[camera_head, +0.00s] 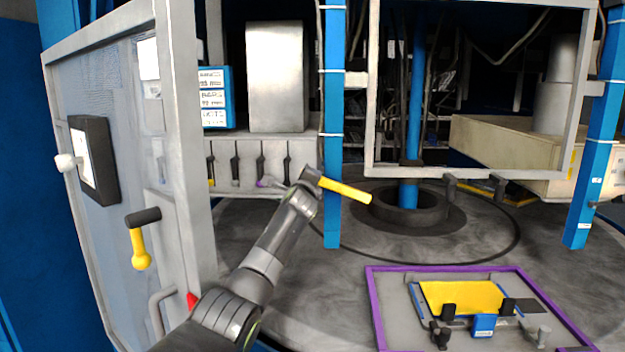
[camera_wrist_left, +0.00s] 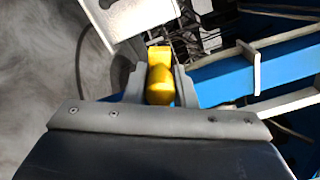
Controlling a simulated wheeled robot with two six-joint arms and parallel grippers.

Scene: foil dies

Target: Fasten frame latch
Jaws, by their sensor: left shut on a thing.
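A yellow handle (camera_head: 345,190) points right and slightly down from the end of my left arm, crossing in front of a blue post (camera_head: 333,110). My left gripper (camera_head: 315,181) is at the handle's dark end. In the left wrist view, the two grey fingers of my left gripper (camera_wrist_left: 160,88) stand on either side of the yellow handle (camera_wrist_left: 160,80), shut on it. I cannot tell whether the handle is joined to the frame. Another yellow lever (camera_head: 139,246) hangs down from a dark pivot on the grey door at the left. My right gripper is not in view.
The grey door (camera_head: 185,130) stands left of my arm. A purple-edged tray (camera_head: 374,310) with a yellow plate (camera_head: 460,293) and clamps is at the lower right. A metal frame (camera_head: 372,90) and a beige beam (camera_head: 500,145) stand behind. The round floor plate (camera_head: 300,240) has bare areas.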

